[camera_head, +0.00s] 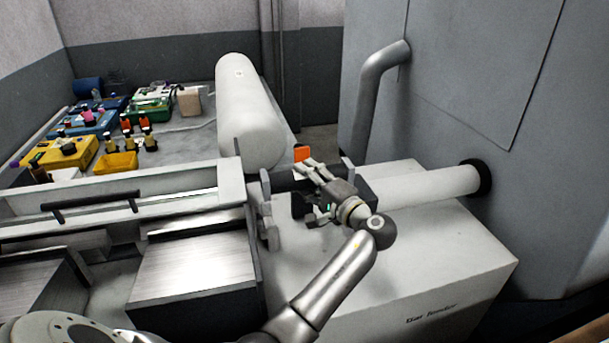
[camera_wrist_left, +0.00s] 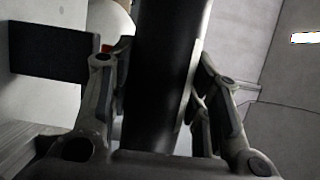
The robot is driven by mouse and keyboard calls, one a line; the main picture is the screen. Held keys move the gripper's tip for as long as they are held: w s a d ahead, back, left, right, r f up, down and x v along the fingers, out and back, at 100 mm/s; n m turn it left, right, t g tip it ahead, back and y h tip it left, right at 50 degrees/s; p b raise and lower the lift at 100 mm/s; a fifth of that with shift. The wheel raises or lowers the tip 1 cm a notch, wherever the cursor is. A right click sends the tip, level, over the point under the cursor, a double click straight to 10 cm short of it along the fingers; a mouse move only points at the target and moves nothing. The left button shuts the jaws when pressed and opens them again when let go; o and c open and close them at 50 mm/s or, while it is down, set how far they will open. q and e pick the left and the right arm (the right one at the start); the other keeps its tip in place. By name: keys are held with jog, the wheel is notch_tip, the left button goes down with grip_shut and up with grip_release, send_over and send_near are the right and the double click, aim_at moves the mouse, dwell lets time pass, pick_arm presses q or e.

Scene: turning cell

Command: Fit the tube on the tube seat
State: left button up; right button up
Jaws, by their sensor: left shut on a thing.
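My left gripper (camera_head: 312,170) is above the bar feeder's top, and its arm comes up from the bottom of the head view. In the left wrist view its fingers (camera_wrist_left: 160,80) are shut on a black tube (camera_wrist_left: 162,70), which runs between them toward the top. In the head view a dark length of the tube (camera_head: 282,181) shows left of the fingers; the hand hides part of it. Grey upright brackets (camera_head: 265,188) stand beside it and may be the tube seat. I cannot tell whether the tube touches them. My right gripper is not in view.
The white bar feeder (camera_head: 440,255) lies below the hand. A white pipe (camera_head: 440,187) runs from it into the grey machine wall (camera_head: 550,180). Trays and bottles, including a yellow bin (camera_head: 117,163), cover the table at the far left.

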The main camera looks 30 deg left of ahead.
pick_arm(q)
jog(key=shift+s+d+f+b, duration=0.1)
jog(key=shift+d+f+b, duration=0.15)
jog(key=shift+f+b, duration=0.3)
jog(key=shift+a+f+b, duration=0.15)
jog(key=shift+f+b, duration=0.45)
jog(key=shift+f, duration=0.4)
jog(key=shift+a+f+b, duration=0.1)
jog(key=shift+f+b, duration=0.45)
jog(key=shift+f, duration=0.4)
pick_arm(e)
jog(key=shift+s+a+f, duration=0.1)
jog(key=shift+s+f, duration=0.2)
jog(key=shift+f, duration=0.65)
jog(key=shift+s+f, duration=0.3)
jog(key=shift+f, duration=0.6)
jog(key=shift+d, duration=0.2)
pick_arm(q)
jog(key=shift+d, duration=0.15)
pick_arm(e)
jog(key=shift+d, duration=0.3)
pick_arm(q)
jog(key=shift+f+b, duration=0.5)
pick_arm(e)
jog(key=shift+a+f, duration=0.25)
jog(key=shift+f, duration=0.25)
